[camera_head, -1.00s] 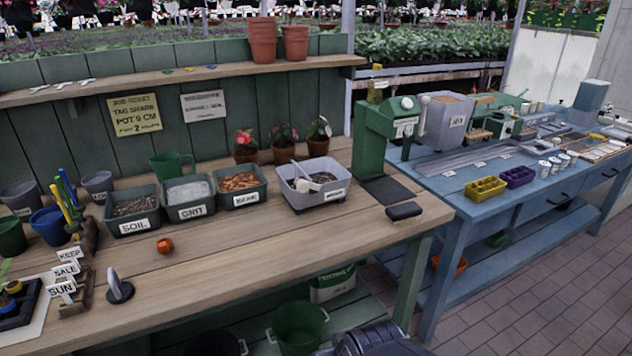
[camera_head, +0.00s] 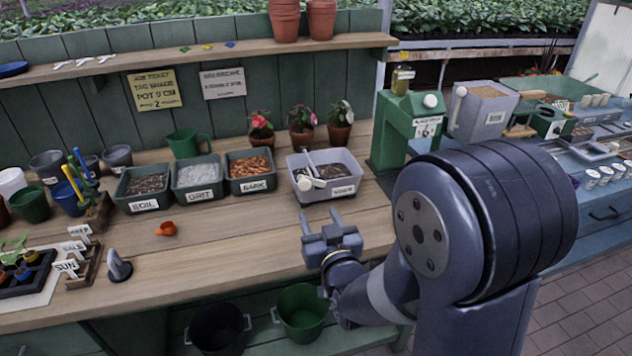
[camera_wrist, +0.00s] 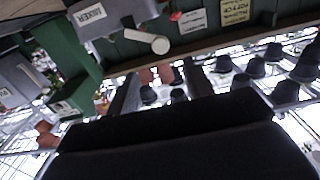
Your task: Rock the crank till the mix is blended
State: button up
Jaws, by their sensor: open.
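A grey tub (camera_head: 336,190) with a dark mix inside and a label on its front stands on the wooden bench. A pale crank with a white handle (camera_head: 311,183) sits across the tub. My gripper (camera_head: 322,224) is open and empty, in front of the tub and apart from it. The wrist view appears upside down. It shows the tub (camera_wrist: 118,12) at the upper left and the white crank handle (camera_wrist: 148,41) beyond my open fingers (camera_wrist: 160,88). How well the mix is blended cannot be told.
Bins of soil (camera_head: 143,184), grit (camera_head: 197,179) and bark (camera_head: 249,172) stand left of the tub. A green machine (camera_head: 400,135) stands to its right. Potted flowers (camera_head: 301,131) are behind it.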

aim_at(305, 186)
jog(key=p+x, duration=0.2)
jog(key=x, duration=0.8)
jog(key=shift+w+a+p, duration=0.1)
jog(key=shift+w+p, duration=0.2)
jog(key=shift+w, duration=0.1)
jog(key=shift+c, duration=0.2)
grip_shut()
